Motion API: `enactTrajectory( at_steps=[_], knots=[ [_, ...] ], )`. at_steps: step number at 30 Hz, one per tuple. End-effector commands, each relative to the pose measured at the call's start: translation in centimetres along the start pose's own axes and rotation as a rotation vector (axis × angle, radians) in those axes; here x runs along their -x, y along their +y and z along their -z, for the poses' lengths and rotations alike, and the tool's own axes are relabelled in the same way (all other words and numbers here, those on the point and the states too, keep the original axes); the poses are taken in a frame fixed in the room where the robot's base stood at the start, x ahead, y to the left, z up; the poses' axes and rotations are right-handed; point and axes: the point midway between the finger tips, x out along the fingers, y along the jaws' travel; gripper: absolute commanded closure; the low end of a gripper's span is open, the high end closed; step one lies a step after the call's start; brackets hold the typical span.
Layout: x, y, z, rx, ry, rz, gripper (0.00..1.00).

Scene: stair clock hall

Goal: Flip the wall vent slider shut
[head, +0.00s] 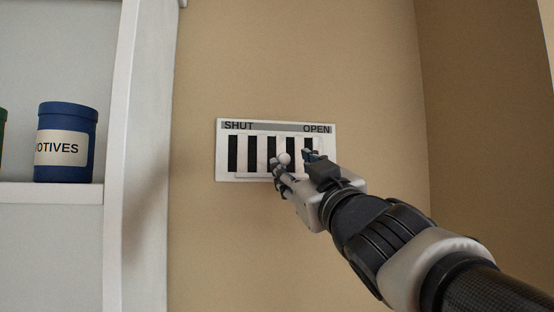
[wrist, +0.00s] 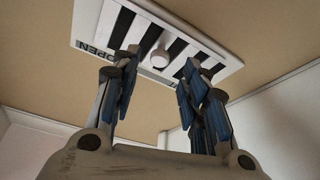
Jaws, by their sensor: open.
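The wall vent (head: 225,160) is a white plate with black vertical slots on the tan wall. A grey strip on top reads SHUT at the left and OPEN at the right. The slider's round white knob (head: 284,158) stands out from the vent right of its middle; the dark slots show. My gripper (head: 291,157) is open in front of the vent, its fingers to either side of the knob. In the wrist view, the knob (wrist: 159,58) shows between the tips of my gripper (wrist: 161,62); I cannot tell whether either finger touches it.
A white shelf (head: 60,193) stands at the left, its upright post (head: 138,150) between it and the vent. A blue canister (head: 67,142) with a partly cut-off label ending OTIVES stands on it. The wall around the vent is bare, with a corner at the right.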

Motion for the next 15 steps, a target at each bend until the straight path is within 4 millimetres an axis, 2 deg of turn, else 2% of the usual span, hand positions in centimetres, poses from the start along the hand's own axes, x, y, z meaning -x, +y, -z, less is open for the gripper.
enactTrajectory(
  at_steps=[1,6,15],
  knots=[
    [-1.2,0.0,0.1,-0.001,-0.001,0.002,0.59],
    [-3.7,0.0,0.1,-0.001,0.0,0.001,0.59],
    [-5.0,0.0,0.0,0.001,0.0,0.0,0.59]
  ],
)
